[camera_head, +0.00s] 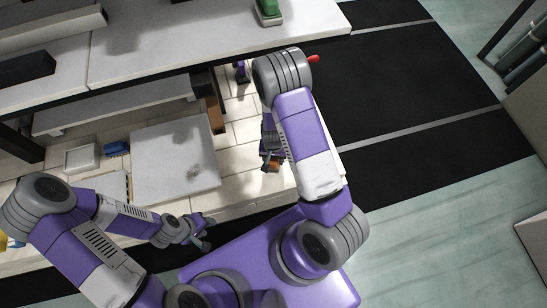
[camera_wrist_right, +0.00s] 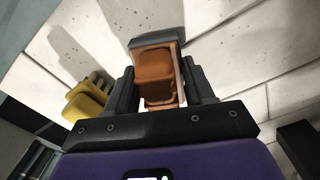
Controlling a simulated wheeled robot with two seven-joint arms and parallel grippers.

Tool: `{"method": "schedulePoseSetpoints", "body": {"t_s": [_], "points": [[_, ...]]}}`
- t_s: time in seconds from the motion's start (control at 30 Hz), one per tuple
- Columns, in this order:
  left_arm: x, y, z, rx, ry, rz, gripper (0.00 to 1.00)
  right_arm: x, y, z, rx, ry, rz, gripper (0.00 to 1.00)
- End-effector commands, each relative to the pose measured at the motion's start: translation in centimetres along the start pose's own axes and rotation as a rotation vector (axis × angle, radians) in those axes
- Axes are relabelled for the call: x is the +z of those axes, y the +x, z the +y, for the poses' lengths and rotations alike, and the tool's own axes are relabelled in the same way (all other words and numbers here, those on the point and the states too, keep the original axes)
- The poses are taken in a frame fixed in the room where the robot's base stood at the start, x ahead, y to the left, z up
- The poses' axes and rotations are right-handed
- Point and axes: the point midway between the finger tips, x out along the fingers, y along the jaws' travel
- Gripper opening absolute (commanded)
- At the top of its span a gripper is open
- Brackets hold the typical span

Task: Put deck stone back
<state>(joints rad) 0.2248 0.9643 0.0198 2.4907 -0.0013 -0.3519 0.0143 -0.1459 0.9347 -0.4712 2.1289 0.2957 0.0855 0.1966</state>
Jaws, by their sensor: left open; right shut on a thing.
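My right gripper (camera_head: 270,157) is shut on an orange-brown piece with a grey slab at its far end, probably the deck stone. In the right wrist view the piece (camera_wrist_right: 157,73) sits between the two dark fingers of the gripper (camera_wrist_right: 162,88). In the head view only a small part of the piece (camera_head: 273,165) shows beside the gripper, over the pale brick deck (camera_head: 245,132). The arm hides part of the area around it. My left gripper (camera_head: 202,236) is open and empty near the front edge of the deck.
A large pale slab (camera_head: 174,160) lies on the deck, with a white box (camera_head: 80,158) and a blue item (camera_head: 115,148) to its left. Brown blocks (camera_head: 217,105) stand behind it. A shelf (camera_head: 200,45) overhangs the back. A yellow thing (camera_wrist_right: 88,100) shows left of the gripper.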

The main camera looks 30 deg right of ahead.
Motion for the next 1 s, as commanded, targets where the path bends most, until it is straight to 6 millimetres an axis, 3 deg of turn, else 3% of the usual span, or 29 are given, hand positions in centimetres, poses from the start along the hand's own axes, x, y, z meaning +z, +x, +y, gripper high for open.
{"method": "schedulePoseSetpoints", "body": {"t_s": [1.0], "points": [[0.0,0.8,-0.3,0.0,0.0,0.0,0.43,0.0,1.1,0.0,0.0,0.0,0.0,0.29]]}}
